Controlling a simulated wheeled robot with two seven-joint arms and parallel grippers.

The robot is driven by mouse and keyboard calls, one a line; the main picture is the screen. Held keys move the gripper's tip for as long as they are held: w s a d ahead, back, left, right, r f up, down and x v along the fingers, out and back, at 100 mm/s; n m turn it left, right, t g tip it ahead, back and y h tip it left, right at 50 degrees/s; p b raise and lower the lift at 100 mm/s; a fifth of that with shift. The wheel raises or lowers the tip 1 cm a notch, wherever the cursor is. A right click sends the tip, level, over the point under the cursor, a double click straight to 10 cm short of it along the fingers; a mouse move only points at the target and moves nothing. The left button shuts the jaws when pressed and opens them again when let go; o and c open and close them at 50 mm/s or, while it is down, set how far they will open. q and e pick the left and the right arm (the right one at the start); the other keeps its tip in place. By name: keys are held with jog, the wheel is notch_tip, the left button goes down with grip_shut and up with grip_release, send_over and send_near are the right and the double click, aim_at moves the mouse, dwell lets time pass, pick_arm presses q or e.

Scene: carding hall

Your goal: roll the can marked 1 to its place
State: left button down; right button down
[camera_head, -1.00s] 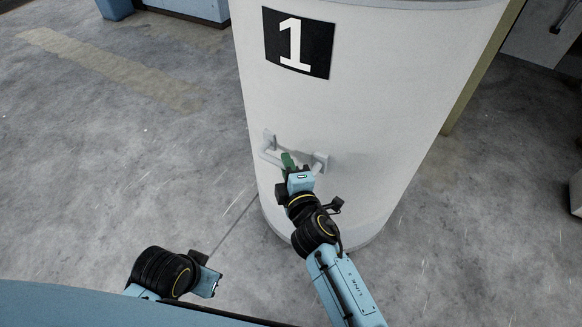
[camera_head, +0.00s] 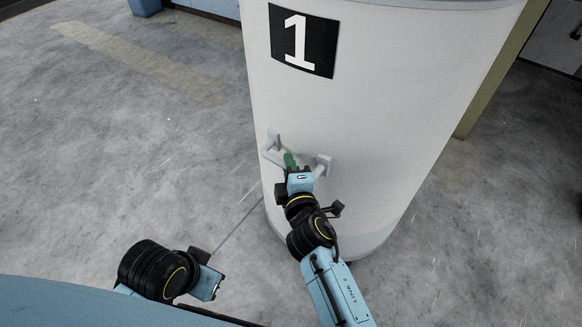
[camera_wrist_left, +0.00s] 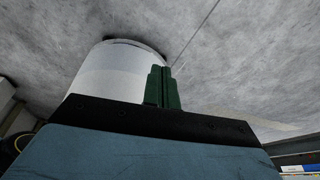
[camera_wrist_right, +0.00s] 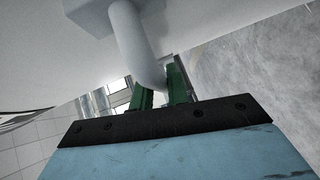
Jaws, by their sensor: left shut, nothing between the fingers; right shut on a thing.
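The can (camera_head: 390,90) is a large white cylinder with a black plate bearing a white 1 (camera_head: 303,40). It stands upright on the floor in front of me. A pale grey bar handle (camera_head: 322,164) sticks out from its lower side. My right gripper (camera_head: 290,162) is shut on this handle. In the right wrist view, its green fingers (camera_wrist_right: 160,90) are on either side of the handle bar (camera_wrist_right: 135,45). In the left wrist view, my left gripper (camera_wrist_left: 163,88) is shut and empty, with the can (camera_wrist_left: 110,72) beyond it. Its fingers are hidden in the head view.
The grey concrete floor (camera_head: 120,140) is open to the left of the can, with a faded yellowish stripe (camera_head: 140,62) and a thin dark line. A blue object (camera_head: 145,7) stands at the top left. An olive-yellow strip (camera_head: 495,85) shows behind the can at right.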

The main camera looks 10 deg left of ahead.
pick_arm(q)
jog(key=shift+w+r, duration=0.1)
jog(key=shift+r, duration=0.1)
pick_arm(e)
jog(key=shift+s+f, duration=0.1)
jog(key=shift+f, duration=0.05)
jog(key=c, duration=1.3)
grip_release()
pick_arm(q)
jog(key=shift+w, duration=0.15)
pick_arm(e)
jog(key=shift+s+d+r, duration=0.15)
jog(key=shift+r, duration=0.05)
pick_arm(q)
notch_tip(320, 180, down, 9)
jog(key=a+p, duration=0.2)
jog(key=p, duration=0.1)
jog(key=shift+w+a+r+y, duration=0.15)
jog(key=shift+w+a+y, duration=0.15)
jog(key=shift+a, duration=0.05)
pick_arm(e)
jog(key=shift+v, duration=6.4)
pick_arm(q)
jog(key=shift+r+p, duration=0.1)
jog(key=shift+p, duration=0.2)
